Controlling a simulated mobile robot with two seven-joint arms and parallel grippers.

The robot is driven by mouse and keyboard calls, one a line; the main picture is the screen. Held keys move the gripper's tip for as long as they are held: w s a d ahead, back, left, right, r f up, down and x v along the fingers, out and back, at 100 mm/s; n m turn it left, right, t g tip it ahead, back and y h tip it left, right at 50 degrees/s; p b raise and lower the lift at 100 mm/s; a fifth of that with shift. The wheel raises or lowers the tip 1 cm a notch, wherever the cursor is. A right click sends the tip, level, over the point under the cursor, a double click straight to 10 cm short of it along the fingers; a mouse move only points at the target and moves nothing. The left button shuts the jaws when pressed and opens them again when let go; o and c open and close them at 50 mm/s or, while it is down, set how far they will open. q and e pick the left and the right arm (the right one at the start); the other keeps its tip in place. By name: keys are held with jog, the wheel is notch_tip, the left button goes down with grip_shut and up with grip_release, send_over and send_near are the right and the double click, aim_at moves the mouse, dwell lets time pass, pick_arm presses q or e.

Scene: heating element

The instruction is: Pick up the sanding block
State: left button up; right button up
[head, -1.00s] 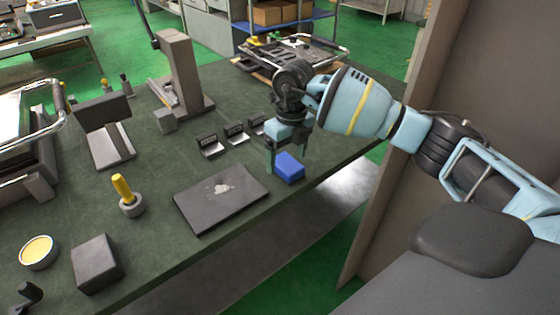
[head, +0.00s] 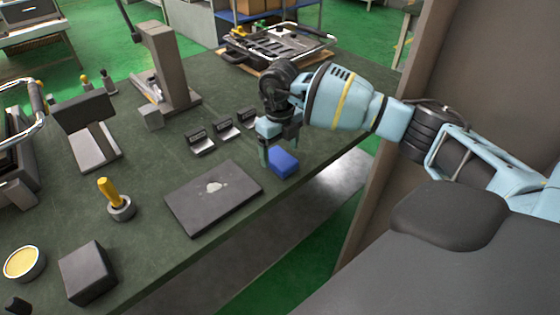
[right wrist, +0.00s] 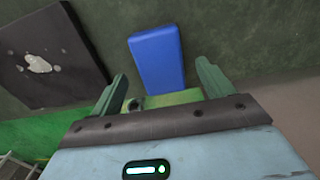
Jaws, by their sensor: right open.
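The sanding block, which I take to be the blue block (head: 283,163), lies flat near the right front edge of the dark green table. My right gripper (head: 279,150) is open just above and beside it, with its fingers pointing down. In the right wrist view, the blue block (right wrist: 157,58) lies beyond and roughly between the two green fingertips (right wrist: 160,76), and nothing is held. The head view does not clearly show whether a finger touches the block. My left gripper is not in view.
A dark grey plate (head: 190,209) with a pale patch lies left of the block. Several small black holders (head: 224,132) stand behind it. A wire-handled tray (head: 275,50) is at the back. A brown panel (head: 455,95) stands on the right.

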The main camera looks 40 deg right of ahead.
aim_at(280, 157)
notch_tip(280, 157, down, 3)
jog(key=shift+d+f, duration=0.1)
jog(key=shift+f, duration=0.05)
jog(key=c, duration=1.1)
